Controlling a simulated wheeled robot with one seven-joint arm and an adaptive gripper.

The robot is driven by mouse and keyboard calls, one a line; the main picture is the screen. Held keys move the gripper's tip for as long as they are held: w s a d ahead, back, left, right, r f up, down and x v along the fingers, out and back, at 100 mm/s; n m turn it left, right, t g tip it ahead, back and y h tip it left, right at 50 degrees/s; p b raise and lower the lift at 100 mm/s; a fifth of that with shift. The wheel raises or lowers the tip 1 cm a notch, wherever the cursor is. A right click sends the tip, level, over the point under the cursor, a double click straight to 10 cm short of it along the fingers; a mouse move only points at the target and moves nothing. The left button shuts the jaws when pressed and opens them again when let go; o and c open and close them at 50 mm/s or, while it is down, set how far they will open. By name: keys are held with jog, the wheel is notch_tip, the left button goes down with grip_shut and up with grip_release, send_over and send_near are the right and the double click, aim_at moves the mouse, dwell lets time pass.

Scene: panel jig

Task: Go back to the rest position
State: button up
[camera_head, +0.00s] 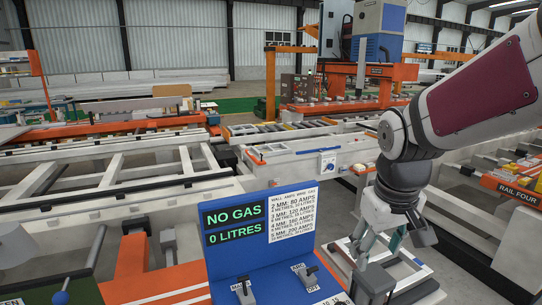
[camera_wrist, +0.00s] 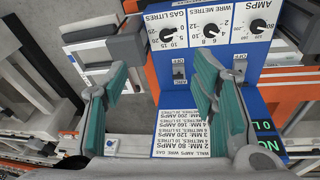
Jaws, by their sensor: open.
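My gripper (camera_head: 380,246) hangs at the right of the blue control panel, its fingers pointing down. In the wrist view my gripper (camera_wrist: 160,82) shows two teal-padded fingers spread apart with nothing between them. The control panel (camera_head: 222,262) carries a display (camera_head: 235,223) reading NO GAS and 0 LITRES, a white printed chart and two small toggle switches. In the wrist view the panel (camera_wrist: 205,75) appears upside down, with three black knobs marked gas litres, wire metres and amps. The gripper's contact with the panel cannot be judged.
An orange beam (camera_head: 130,268) lies left of the panel. A white frame (camera_head: 420,270) stands under and beside my gripper. Grey rail benches (camera_head: 110,180) fill the left. A rail marked RAIL FOUR (camera_head: 515,192) is at the right. Open floor shows between the right-hand benches.

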jog(key=s+r+m+t, duration=0.1)
jog(key=s+r, duration=0.2)
jog(key=s, duration=0.4)
jog(key=s+r+m+t, duration=0.1)
jog(key=s+r+t, duration=0.1)
jog(key=s, duration=0.6)
jog(key=shift+a+r+y, duration=0.25)
jog(key=shift+r+y, duration=0.15)
jog(key=shift+r, duration=0.1)
